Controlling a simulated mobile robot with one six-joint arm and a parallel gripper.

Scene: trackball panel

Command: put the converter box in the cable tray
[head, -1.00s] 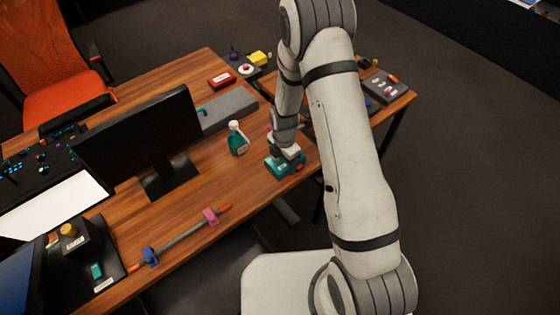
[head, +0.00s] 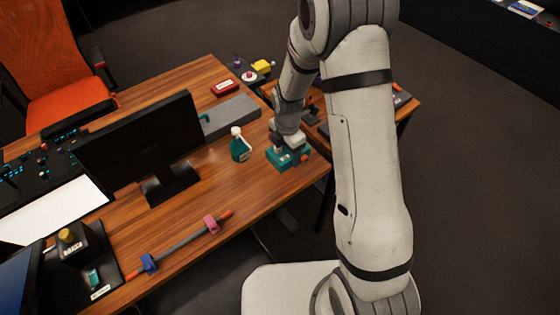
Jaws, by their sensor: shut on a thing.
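A teal box (head: 279,160), which I take to be the converter box, is at the right part of the wooden desk. My gripper (head: 290,147) points down over it and is shut on it. The fingers are mostly hidden, and I cannot tell whether the box touches the desk. A long grey tray-like piece (head: 235,118), probably the cable tray, lies behind and left of the box, beside the monitor. A small teal piece shows at its left end.
A teal bottle with a white cap (head: 240,146) stands between the box and the monitor (head: 140,145). A red box (head: 225,87) lies behind the tray. A grey bar with blue and pink clamps (head: 185,243) lies along the desk's front. My forearm hides part of the right side.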

